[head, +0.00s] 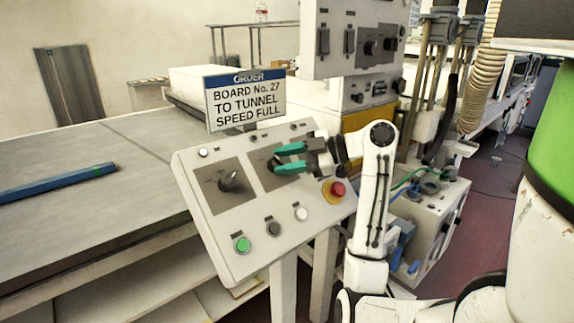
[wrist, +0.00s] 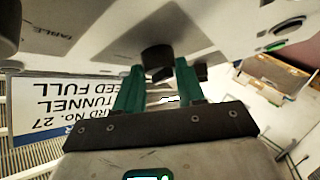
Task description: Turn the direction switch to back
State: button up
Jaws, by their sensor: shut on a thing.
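A sloped white control panel (head: 258,238) carries two dark rotary knobs, each on a grey plate. The left knob (head: 230,181) is free, with its pointer tilted. My gripper (head: 277,160), with green fingers, reaches from the right to the other knob, the one on the right plate. In the wrist view the fingers (wrist: 157,72) stand on either side of this dark round knob (wrist: 157,56) and are shut on it. The fingers hide most of it in the head view. Its labels and pointer setting cannot be read.
A green button (head: 242,244), a dark button (head: 274,229), a white button (head: 301,213) and a red stop button (head: 337,189) sit low on the panel. An order sign (head: 245,100) stands behind its top edge. A blue bar (head: 60,182) lies on the table.

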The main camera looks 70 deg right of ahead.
jog(key=shift+w+d+r+n+g+y+p, duration=0.1)
jog(key=shift+n+g+y+p, duration=0.25)
jog(key=shift+n+g, duration=0.4)
jog(key=shift+w+d+r+n+g+y+p, duration=0.15)
jog(key=shift+n+g+y, duration=0.3)
jog(key=shift+n, duration=0.6)
jog(key=shift+s+a+f, duration=0.1)
jog(key=shift+a+f, duration=0.05)
jog(key=o, duration=1)
jog(key=shift+o, duration=0.2)
jog(key=v, duration=1)
jog(key=shift+s+d, duration=0.25)
jog(key=shift+s, duration=0.05)
